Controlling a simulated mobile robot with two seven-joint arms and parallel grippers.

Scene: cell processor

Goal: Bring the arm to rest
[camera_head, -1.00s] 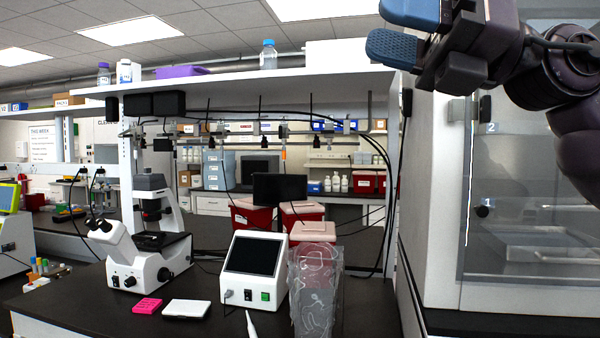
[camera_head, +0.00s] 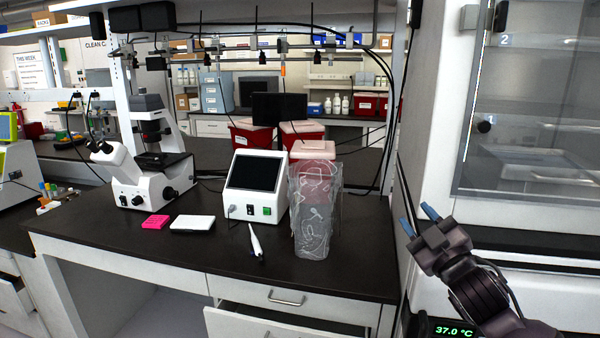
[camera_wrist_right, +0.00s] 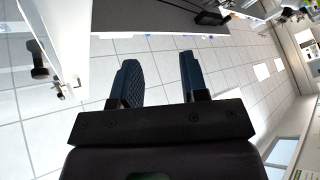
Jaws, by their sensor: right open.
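My right gripper (camera_head: 418,225) is in the lower right of the head view, in front of the white cabinet and to the right of the bench. Its two blue fingers are apart, with nothing between them. In the right wrist view the same gripper (camera_wrist_right: 162,82) shows both blue fingers spread over bare tiled floor. My left gripper does not show in either view.
A dark bench (camera_head: 180,240) holds a microscope (camera_head: 145,175), a white device with a screen (camera_head: 255,185), a pipette (camera_head: 256,242) and a clear bag (camera_head: 315,215). A drawer (camera_head: 265,325) stands open below. A glass-fronted cabinet (camera_head: 530,110) is at the right.

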